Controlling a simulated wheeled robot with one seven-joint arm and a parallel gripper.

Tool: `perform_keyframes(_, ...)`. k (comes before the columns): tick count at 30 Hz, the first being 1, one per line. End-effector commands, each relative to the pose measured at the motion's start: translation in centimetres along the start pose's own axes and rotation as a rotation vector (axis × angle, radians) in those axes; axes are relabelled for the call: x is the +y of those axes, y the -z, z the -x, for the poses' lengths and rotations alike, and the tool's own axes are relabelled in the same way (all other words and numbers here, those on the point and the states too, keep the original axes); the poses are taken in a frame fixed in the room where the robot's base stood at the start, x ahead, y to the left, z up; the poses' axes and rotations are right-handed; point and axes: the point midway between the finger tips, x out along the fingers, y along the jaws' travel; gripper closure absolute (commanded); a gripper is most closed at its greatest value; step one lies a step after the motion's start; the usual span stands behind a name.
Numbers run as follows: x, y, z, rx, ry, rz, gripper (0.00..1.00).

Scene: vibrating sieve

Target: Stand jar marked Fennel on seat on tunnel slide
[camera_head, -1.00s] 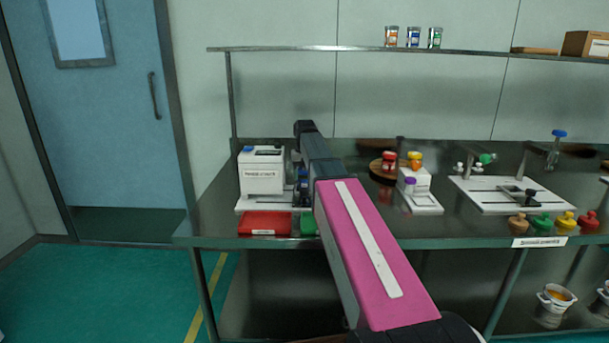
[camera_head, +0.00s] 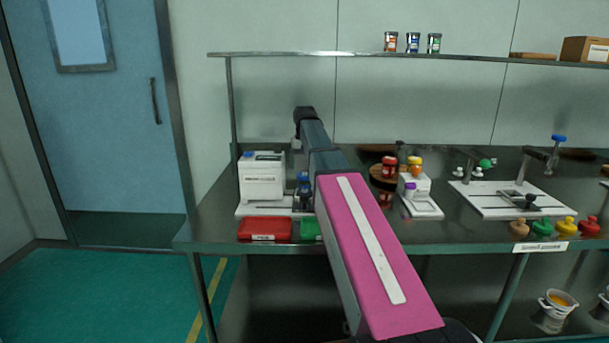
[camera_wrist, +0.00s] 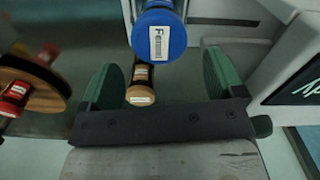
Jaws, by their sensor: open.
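A blue-lidded jar (camera_wrist: 160,35) stands out at the top middle of the wrist view; its label begins with "F" and the rest is too blurred to read. In the head view a blue-topped item (camera_head: 304,182), likely the same jar, is beside the white machine, partly behind my arm. My gripper (camera_wrist: 160,78) is open, its green fingers apart, with the blue lid just beyond and between them. Nothing is held. A smaller tan-topped item (camera_wrist: 140,96) with a label shows below the blue lid. I cannot tell which part is the tunnel slide's seat.
A white boxy machine (camera_head: 262,182) stands on the bench left of my arm. A red tray (camera_head: 265,229) lies in front. A round wooden stand (camera_head: 384,174) with red-topped jars, a white stepped block (camera_head: 415,187) and a white plate with fittings (camera_head: 490,205) are to the right.

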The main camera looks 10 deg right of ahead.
Motion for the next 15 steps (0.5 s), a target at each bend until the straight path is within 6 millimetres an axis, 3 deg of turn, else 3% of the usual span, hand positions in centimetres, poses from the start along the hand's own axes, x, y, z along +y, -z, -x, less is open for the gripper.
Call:
perform_keyframes(6, 0.0, 0.1, 3.6, 0.001, 0.000, 0.000, 0.12)
perform_keyframes(15, 0.0, 0.0, 5.2, 0.000, 0.000, 0.000, 0.12)
